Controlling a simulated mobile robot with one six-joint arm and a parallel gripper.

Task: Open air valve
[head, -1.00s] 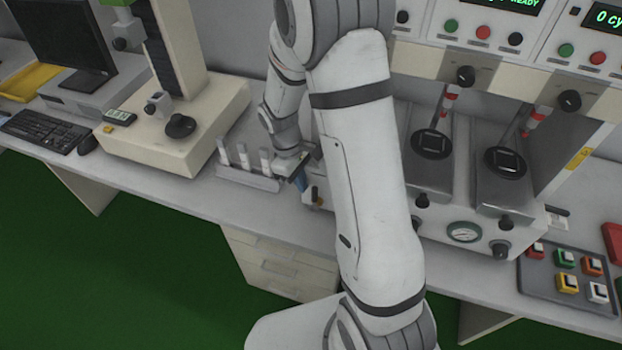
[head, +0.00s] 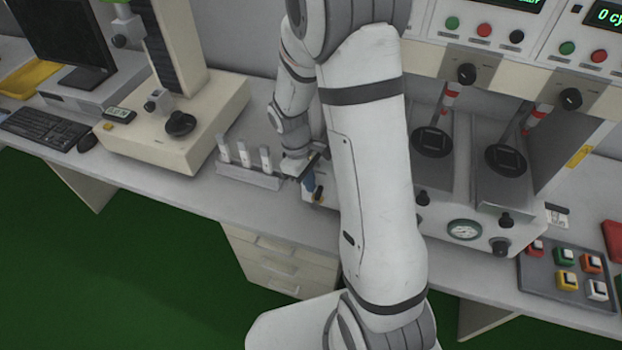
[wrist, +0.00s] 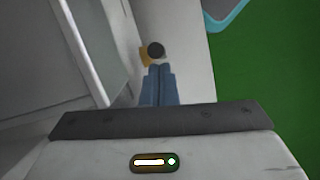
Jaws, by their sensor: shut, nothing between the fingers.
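In the head view my gripper (head: 309,183) is low at the left end of the test machine, beside the small dark and yellow valve (head: 319,195). I cannot tell whether the fingertips touch the knob. My arm hides part of the machine front.
A rack of white-topped pieces (head: 247,173) stands close to the left of my gripper. The test machine has a gauge (head: 464,229) and black knobs at its front. A button tray (head: 568,275) lies at the right. Green floor (head: 120,250) is open in front of the bench.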

